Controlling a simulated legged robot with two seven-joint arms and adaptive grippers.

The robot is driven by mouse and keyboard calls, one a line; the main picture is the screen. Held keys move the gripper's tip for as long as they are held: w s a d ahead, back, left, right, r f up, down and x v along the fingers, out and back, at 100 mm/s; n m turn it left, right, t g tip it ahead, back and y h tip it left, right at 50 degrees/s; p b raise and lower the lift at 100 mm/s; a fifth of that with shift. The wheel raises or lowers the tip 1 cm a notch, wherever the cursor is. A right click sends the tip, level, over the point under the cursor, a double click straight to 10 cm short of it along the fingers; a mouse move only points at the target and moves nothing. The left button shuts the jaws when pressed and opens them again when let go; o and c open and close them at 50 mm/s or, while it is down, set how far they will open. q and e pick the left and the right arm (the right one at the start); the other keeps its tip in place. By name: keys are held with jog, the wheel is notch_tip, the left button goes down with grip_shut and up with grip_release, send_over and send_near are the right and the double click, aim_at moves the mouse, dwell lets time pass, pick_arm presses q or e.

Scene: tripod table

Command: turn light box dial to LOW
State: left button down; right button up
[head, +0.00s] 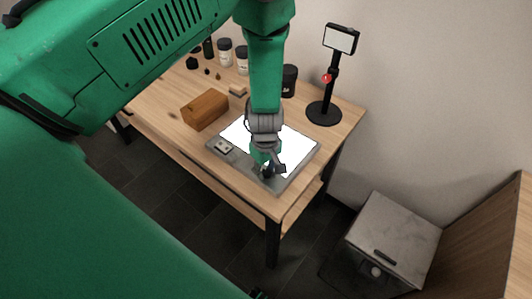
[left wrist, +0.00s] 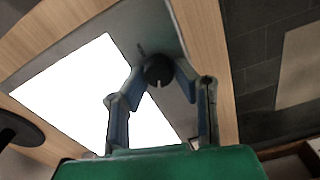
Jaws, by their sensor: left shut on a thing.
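The light box (head: 300,137) lies flat on the table, a grey frame around a bright white panel. It also shows in the left wrist view (left wrist: 90,95). The dial (left wrist: 158,71) is a small dark round knob with a light notch, on the grey border beside the panel. My left gripper (left wrist: 160,75) points down at the box and is shut on the dial, one finger on each side. In the head view my left gripper (head: 267,171) hides most of the dial. I cannot read any LOW marking. My right gripper is not in view.
The wooden table (head: 345,107) holds a wooden block (head: 205,110), several jars at the back, and a black stand (head: 324,112) with a small screen. A small switch plate (head: 223,147) sits at the box's left edge. A grey cabinet (head: 395,228) stands at the right.

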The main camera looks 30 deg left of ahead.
aim_at(267, 171)
pick_arm(q)
jog(key=shift+s+d+f+n, duration=0.15)
jog(key=shift+s+d+n, duration=0.1)
jog(key=shift+n, duration=0.25)
jog(key=c, duration=1.3)
grip_release()
jog(key=shift+w, duration=0.15)
notch_tip(267, 171, up, 12)
jog(key=shift+w, duration=0.1)
